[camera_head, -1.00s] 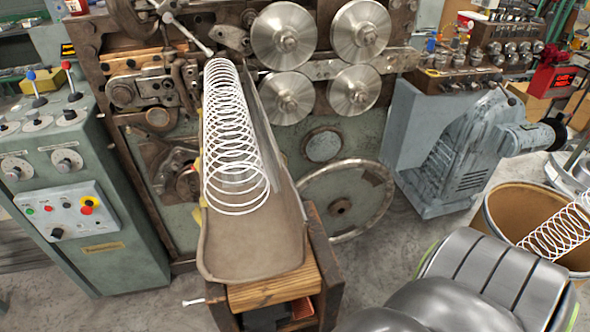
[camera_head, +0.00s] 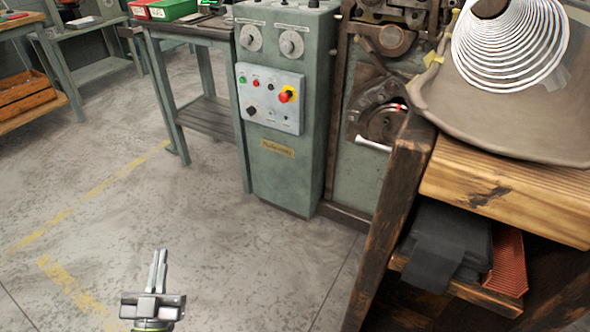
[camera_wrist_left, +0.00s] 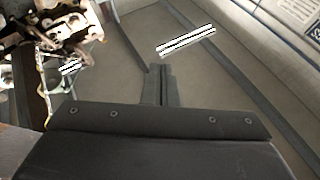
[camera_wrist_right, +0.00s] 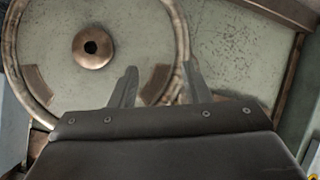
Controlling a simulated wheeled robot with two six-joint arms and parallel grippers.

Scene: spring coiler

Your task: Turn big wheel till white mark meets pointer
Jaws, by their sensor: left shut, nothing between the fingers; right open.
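The big wheel shows in the right wrist view, with a pale face, a brown hub (camera_wrist_right: 93,48) and a worn metal rim (camera_wrist_right: 184,38). No white mark or pointer on it can be made out; its lower part is hidden behind my gripper. My right gripper (camera_wrist_right: 158,85) is open in front of the wheel's lower right. In the picture the rim runs between its fingers, the right finger overlapping it; I cannot tell whether they touch. My left gripper (camera_head: 157,268) is shut and empty over the floor. It also shows shut in the left wrist view (camera_wrist_left: 159,82).
A green control cabinet (camera_head: 283,175) stands mid-picture in the head view. A wooden stand (camera_head: 500,195) with a brown trough (camera_head: 440,105) and a white coil spring (camera_head: 510,45) fills the right. Open floor (camera_head: 200,220) lies at the left.

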